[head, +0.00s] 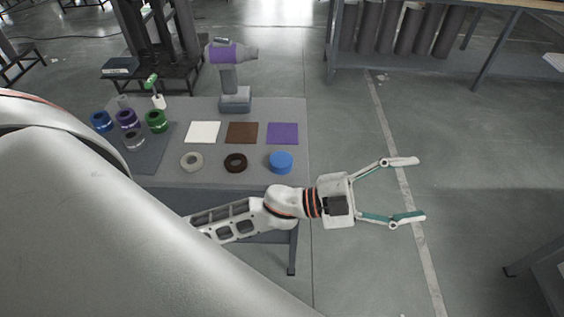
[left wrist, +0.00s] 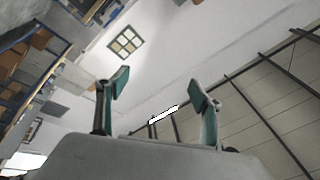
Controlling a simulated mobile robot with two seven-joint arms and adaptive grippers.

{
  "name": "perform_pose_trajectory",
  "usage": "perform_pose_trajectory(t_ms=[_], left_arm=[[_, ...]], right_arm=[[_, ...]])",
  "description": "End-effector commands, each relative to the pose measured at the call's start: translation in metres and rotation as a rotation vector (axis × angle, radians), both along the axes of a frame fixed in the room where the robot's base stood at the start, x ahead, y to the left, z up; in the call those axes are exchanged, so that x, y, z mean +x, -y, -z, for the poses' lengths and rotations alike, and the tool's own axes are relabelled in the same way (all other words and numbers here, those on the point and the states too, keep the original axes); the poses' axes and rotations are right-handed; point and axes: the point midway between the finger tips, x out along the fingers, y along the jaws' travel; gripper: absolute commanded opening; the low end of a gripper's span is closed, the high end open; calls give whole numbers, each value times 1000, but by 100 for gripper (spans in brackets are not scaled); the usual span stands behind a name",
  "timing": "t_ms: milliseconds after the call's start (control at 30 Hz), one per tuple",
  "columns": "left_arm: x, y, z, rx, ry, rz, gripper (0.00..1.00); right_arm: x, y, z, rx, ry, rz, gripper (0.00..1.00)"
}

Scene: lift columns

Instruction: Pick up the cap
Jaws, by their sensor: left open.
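A round blue piece (head: 280,162) that looks like a cap lies on the grey table (head: 215,180), near its right front corner. My left gripper (head: 411,189) is out past the table's right edge, above the floor and to the right of the blue piece. Its two fingers are spread wide with nothing between them. The left wrist view shows the same open gripper (left wrist: 160,95) against a wall and window, with no table objects in sight. My right gripper is not in view.
A grey ring (head: 191,161) and a dark brown ring (head: 235,162) lie beside the blue piece. Behind are white, brown and purple (head: 282,133) squares and a standing purple-grey drill (head: 232,75). Several coloured ring-shaped parts (head: 128,119) stand at left. Open floor lies right of the table.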

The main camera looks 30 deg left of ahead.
Motion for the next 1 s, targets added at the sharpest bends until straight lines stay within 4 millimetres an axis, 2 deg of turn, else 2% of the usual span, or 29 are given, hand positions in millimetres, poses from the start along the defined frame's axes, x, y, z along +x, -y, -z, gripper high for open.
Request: perform_pose_trajectory(t_ms=[33, 100, 233, 367, 467, 567, 667, 733, 900, 1000], left_arm=[[-10, 13, -12, 50, 91, 89, 66], [-29, 29, -18, 125, 200, 211, 66], [-62, 41, -9, 300, 366, 430, 66], [-81, 30, 21, 522, 481, 627, 66], [-83, 5, 49, 722, 530, 756, 66], [-72, -34, 76, 942, 543, 853, 66], [-52, -85, 96, 1175, 519, 917, 66], [-33, -126, 104, 1343, 478, 936, 66], [10, -226, 98, 1699, 324, 907, 66], [26, -270, 86, 1838, 235, 863, 66]], right_arm=[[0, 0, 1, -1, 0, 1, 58], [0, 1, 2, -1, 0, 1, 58], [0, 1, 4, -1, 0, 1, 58], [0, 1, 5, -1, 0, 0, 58], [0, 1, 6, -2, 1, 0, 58], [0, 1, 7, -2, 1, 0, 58], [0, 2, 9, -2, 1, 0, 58], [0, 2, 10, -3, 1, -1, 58], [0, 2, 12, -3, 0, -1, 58], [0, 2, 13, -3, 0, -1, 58]])
